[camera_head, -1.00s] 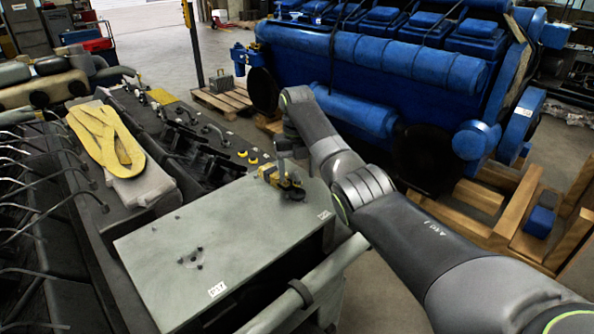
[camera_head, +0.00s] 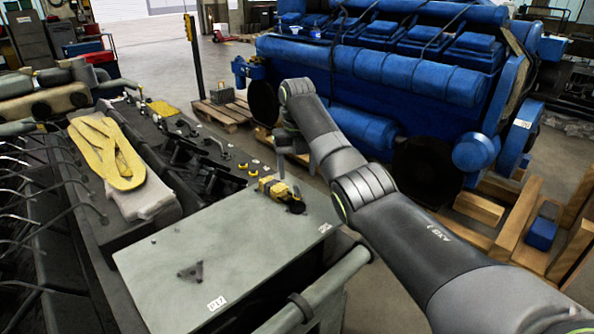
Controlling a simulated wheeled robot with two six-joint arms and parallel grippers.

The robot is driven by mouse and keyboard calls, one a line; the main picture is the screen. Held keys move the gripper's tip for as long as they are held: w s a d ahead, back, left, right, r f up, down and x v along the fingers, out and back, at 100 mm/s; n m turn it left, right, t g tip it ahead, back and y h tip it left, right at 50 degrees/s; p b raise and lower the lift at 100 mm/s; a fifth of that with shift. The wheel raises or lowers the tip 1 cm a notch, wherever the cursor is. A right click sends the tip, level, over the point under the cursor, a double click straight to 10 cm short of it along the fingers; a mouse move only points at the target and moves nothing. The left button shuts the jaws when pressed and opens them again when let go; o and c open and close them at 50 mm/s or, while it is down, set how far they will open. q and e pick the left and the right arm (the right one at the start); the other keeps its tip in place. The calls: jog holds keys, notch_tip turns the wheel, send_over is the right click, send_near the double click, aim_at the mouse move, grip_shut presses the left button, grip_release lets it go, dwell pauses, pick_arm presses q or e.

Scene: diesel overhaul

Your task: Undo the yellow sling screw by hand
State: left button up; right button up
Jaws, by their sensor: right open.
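A small yellow fitting (camera_head: 268,186) with a dark, ring-like part (camera_head: 296,204) sits near the far edge of the flat grey plate (camera_head: 240,235). It is too small to tell the screw apart from the rest of it. My right gripper (camera_head: 281,172) points down just above and behind the fitting, fingers apart. I cannot tell whether it touches it; nothing shows held. A flat yellow sling (camera_head: 108,152) lies looped on a pale cloth at the left. My left gripper is not in view.
A dark engine block with several thin bent pipes (camera_head: 60,215) fills the left side. A grey rail (camera_head: 325,285) runs along the plate's front right. A big blue engine (camera_head: 400,70) stands behind my right arm on wooden beams. Open floor (camera_head: 150,50) lies at the back.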

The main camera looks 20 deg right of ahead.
aim_at(297, 189)
notch_tip(297, 189, down, 2)
jog(key=shift+f, duration=0.2)
jog(key=m, duration=0.4)
jog(key=shift+m, duration=0.3)
jog(key=m, duration=0.4)
jog(key=shift+m, duration=0.3)
jog(key=m, duration=0.7)
jog(key=shift+m, duration=0.4)
jog(key=m, duration=0.8)
jog(key=shift+m, duration=0.4)
jog(key=m, duration=0.5)
jog(key=shift+m, duration=0.3)
jog(key=m, duration=0.4)
jog(key=shift+m, duration=0.3)
jog(key=shift+f, duration=2.55)
jog(key=shift+c, duration=0.3)
